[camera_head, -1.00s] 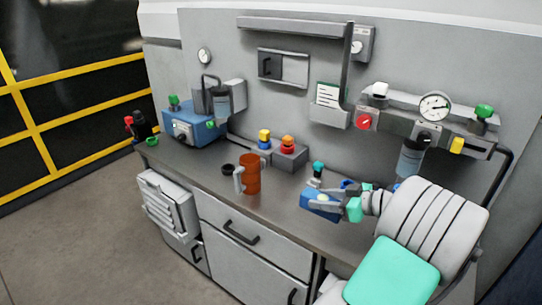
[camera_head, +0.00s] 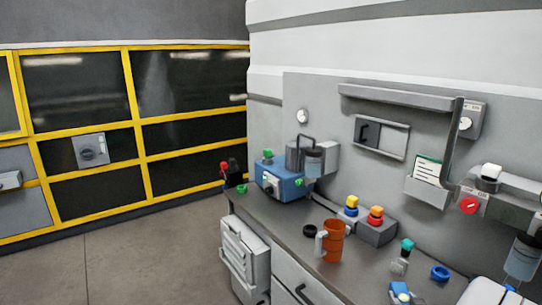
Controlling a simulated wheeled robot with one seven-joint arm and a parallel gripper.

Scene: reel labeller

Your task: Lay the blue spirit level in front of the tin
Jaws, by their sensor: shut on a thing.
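The blue spirit level (camera_head: 399,289) shows at the bottom edge of the view, with a pale yellow spot on top; its lower part is cut off. My gripper (camera_head: 409,297) is only partly in view there, shut on the level. I cannot tell whether the level touches the bench. An orange-brown cylinder with a pale handle (camera_head: 332,241) stands upright on the bench, left of and farther back than the level. A small low black round thing (camera_head: 310,231) lies just left of it. I cannot tell for sure which of these is the tin.
A teal-topped clear bottle (camera_head: 401,258) and a blue ring (camera_head: 440,273) are behind the level. A grey box with yellow and red knobs (camera_head: 376,231) stands against the wall. A blue machine (camera_head: 282,183) is at the far left of the grey bench (camera_head: 275,218). Open bench lies left of the cylinder.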

